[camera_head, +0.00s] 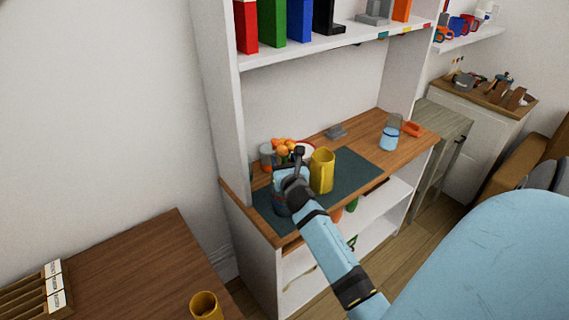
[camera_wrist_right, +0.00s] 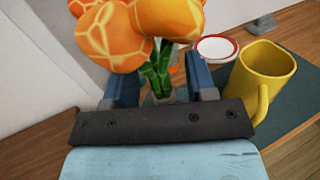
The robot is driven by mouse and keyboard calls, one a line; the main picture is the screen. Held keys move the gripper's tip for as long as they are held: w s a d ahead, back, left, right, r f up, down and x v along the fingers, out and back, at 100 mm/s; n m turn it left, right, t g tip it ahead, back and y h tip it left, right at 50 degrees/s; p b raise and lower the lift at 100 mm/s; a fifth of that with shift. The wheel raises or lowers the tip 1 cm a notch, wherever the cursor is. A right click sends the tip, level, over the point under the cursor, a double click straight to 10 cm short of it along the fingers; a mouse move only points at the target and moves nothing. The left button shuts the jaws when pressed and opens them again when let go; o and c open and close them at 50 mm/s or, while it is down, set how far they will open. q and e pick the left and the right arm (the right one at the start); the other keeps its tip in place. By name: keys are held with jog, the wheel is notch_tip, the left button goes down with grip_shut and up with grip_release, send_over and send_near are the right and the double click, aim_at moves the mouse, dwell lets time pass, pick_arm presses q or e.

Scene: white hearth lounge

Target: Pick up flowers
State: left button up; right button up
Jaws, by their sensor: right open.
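The flowers (camera_head: 284,146) are a bunch of orange blooms on green stems, near the back left of the wooden desk top. In the right wrist view the blooms (camera_wrist_right: 140,35) fill the top and the green stems (camera_wrist_right: 158,70) run down between my fingers. My right gripper (camera_wrist_right: 162,82) is open, with one finger on each side of the stems. In the head view my right gripper (camera_head: 292,168) is just in front of the flowers and hides their lower part. What the stems stand in is mostly hidden. My left gripper is not in view.
A yellow mug (camera_head: 322,171) stands close to the right of my gripper, on a dark mat (camera_head: 352,168). A red-rimmed white dish (camera_wrist_right: 217,48) is behind it. A blue cup (camera_head: 389,138) stands further right. A shelf (camera_head: 320,44) with binders overhangs the desk.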

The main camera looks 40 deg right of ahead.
grip_shut()
